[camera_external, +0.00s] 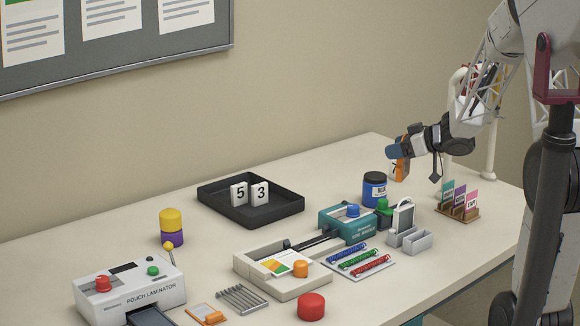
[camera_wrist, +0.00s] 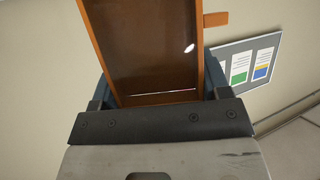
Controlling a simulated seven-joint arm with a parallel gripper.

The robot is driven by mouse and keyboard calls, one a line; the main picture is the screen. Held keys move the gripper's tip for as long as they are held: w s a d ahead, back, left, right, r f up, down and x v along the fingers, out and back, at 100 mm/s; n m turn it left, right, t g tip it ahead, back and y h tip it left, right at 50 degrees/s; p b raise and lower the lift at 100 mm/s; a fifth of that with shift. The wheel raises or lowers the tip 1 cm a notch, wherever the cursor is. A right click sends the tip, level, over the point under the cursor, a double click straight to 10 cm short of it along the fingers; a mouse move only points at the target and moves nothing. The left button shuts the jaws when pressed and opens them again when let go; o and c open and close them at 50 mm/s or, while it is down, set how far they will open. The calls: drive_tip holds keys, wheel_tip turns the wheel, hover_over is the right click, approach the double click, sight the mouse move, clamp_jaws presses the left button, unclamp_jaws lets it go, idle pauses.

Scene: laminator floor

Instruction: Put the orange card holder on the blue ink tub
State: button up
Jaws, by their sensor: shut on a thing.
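My gripper (camera_external: 396,149) is shut on the orange card holder (camera_external: 403,146), above and slightly right of the blue ink tub in the external view. In the wrist view the holder (camera_wrist: 150,50) is an orange-rimmed, dark brown flat panel between the blue fingers of my gripper (camera_wrist: 160,90). Its far end runs out of the picture, and an orange tab sticks out at its right. The blue ink tub (camera_external: 374,190) stands upright on the table with a dark lid and a pale label. No contact between holder and tub shows.
A green stamp (camera_external: 384,213), a teal device (camera_external: 348,222), grey bins (camera_external: 409,240) and a rack of coloured cards (camera_external: 458,206) crowd the tub's front and right. Left of the tub is bare table.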

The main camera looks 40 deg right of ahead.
idle(0.4)
drive_tip(key=w+d, duration=0.2)
drive_tip(key=w, duration=0.5)
drive_tip(key=w+d+f, duration=0.1)
drive_tip(key=w+d, duration=0.2)
drive_tip(key=w, duration=0.5)
drive_tip(key=shift+d+f, duration=0.25)
drive_tip(key=shift+d, duration=0.05)
drive_tip(key=shift+f, duration=1.7)
drive_tip(key=shift+f, duration=0.15)
drive_tip(key=o, duration=0.9)
